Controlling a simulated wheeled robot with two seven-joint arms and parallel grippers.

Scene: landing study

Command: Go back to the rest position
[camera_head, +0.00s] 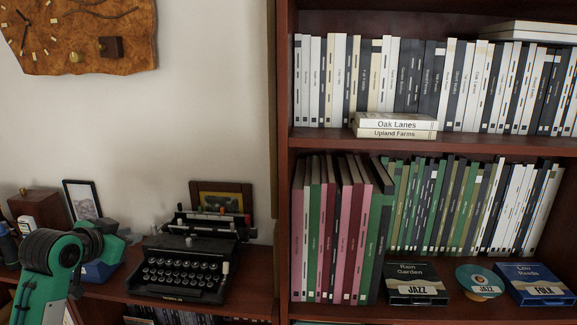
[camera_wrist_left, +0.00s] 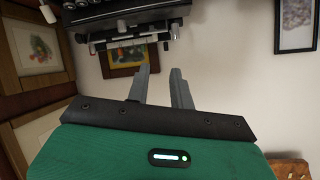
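My left arm (camera_head: 55,262), green with a black joint, comes in at the lower left of the head view. Its hand end is near the wooden counter, left of the typewriter, and its fingertips cannot be made out there. In the left wrist view my left gripper (camera_wrist_left: 160,72) shows two grey fingers standing apart with nothing between them. The black typewriter (camera_head: 182,268) stands on the counter, and part of it shows at the top of the wrist view (camera_wrist_left: 120,22). My right gripper is in neither view.
A tall bookcase (camera_head: 284,150) with rows of books stands at the right. Boxes labelled JAZZ (camera_head: 408,272) and FOLK (camera_head: 532,270) sit at its lower shelf front. A wooden clock (camera_head: 85,38) hangs upper left. A framed picture (camera_head: 82,200) leans behind my arm. Open air lies above the typewriter.

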